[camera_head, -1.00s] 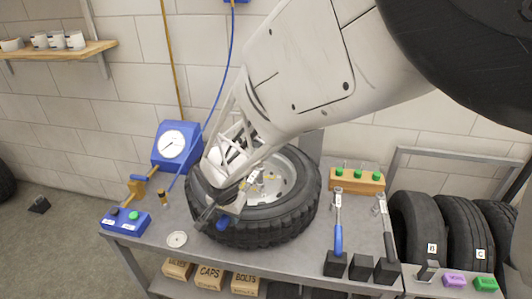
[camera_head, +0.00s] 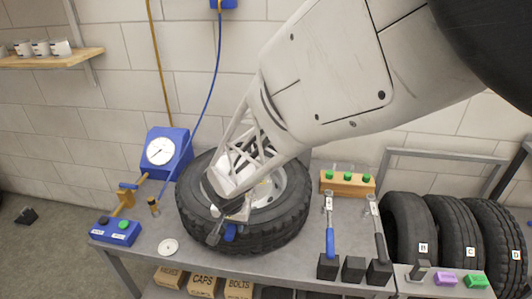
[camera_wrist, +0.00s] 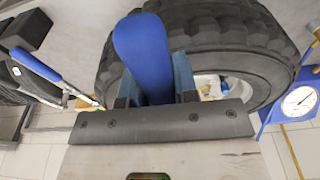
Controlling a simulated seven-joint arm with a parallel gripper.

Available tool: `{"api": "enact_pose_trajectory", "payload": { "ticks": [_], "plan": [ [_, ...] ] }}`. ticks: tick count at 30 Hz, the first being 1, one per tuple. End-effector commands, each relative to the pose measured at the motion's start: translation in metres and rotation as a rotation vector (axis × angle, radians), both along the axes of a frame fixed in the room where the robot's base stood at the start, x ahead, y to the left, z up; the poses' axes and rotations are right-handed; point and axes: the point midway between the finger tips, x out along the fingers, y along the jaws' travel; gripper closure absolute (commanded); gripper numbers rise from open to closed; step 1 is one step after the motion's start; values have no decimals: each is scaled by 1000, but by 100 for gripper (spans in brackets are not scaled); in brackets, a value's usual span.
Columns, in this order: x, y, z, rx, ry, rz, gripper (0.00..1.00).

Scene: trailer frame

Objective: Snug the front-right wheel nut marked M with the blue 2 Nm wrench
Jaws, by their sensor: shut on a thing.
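A wheel with a black knobbly tyre (camera_head: 293,224) and a pale hub (camera_head: 295,185) lies flat on the grey bench. My gripper (camera_head: 228,222) is over its front left part and hides some of the hub. It is shut on a blue-handled tool (camera_head: 230,233), whose thick blue handle fills the space between the jaws in the wrist view (camera_wrist: 143,55). The tool's head and any marking on it are hidden. The tyre and a bit of the hub show beyond the handle there. I cannot read an M on any nut.
Another blue-handled wrench (camera_head: 330,241) and a dark-handled wrench (camera_head: 378,240) stand by black blocks to the right; the middle block (camera_head: 353,268) is empty. A wooden rack (camera_head: 340,187) with green pieces is behind. A blue gauge (camera_head: 165,152) and button box (camera_head: 115,231) are left.

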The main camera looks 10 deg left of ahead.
Motion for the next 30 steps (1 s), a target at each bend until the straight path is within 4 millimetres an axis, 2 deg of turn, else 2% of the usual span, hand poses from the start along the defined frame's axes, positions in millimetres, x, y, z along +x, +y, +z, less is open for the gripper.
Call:
{"api": "enact_pose_trajectory", "payload": {
  "ticks": [9,23,30],
  "plan": [
    [1,-24,1,1,-1,110,100],
    [2,-28,1,1,-1,132,100],
    [5,-43,1,2,-2,196,100]
  ]
}}
